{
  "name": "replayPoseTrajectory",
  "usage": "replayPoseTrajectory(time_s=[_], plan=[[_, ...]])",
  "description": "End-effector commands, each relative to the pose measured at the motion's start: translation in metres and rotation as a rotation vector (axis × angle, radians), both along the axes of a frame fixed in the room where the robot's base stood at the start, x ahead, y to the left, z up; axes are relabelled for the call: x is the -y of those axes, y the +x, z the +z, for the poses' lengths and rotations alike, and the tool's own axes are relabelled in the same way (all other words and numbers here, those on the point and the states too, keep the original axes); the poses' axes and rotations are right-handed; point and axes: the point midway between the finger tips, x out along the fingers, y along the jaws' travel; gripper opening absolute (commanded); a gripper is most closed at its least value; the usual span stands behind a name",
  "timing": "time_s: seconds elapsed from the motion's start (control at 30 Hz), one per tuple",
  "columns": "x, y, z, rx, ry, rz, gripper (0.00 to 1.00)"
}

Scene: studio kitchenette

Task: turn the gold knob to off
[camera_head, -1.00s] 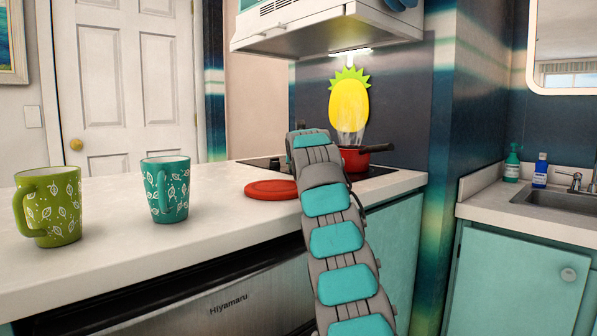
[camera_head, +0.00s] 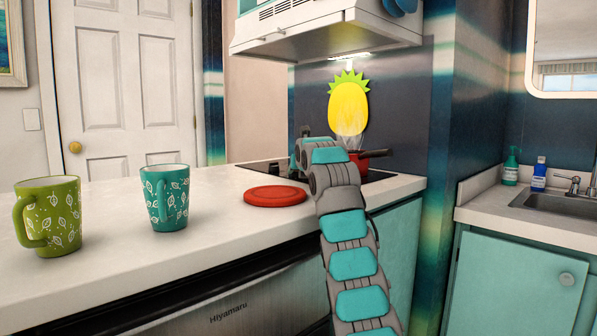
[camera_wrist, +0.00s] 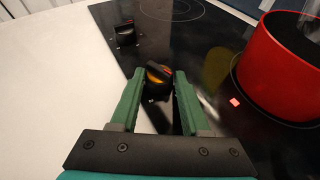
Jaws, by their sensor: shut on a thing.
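The gold knob (camera_wrist: 157,80) sits on the black cooktop in the wrist view. It has a black grip bar on top and a gold-orange body. My gripper (camera_wrist: 159,74) has its two green fingers on either side of the knob, shut on it. The knob's bar is tilted across the picture, and its lower part is partly hidden by the fingers. In the head view my arm hides the gold knob.
A second, black knob (camera_wrist: 125,35) stands close by on the cooktop (camera_wrist: 205,45). A red pot (camera_wrist: 281,68) is right of my gripper, near a small red light (camera_wrist: 235,102). A red lid (camera_head: 275,196), a teal mug (camera_head: 166,198) and a green mug (camera_head: 48,216) stand on the counter.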

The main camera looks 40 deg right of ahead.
Motion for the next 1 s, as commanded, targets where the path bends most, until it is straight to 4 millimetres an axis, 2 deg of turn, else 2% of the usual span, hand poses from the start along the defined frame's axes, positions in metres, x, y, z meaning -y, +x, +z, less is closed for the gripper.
replayPoseTrajectory(time_s=[0.03,0.07,0.3,0.67,1.0], plan=[[-0.004,0.002,-0.004,-0.007,0.006,0.007,0.0],[-0.004,0.002,-0.004,-0.007,0.006,0.007,0.5],[-0.002,0.001,-0.002,-0.005,0.003,0.004,0.76],[-0.002,-0.003,-0.001,-0.003,0.002,0.001,0.76],[-0.019,-0.035,0.016,0.003,-0.002,0.002,0.76]])
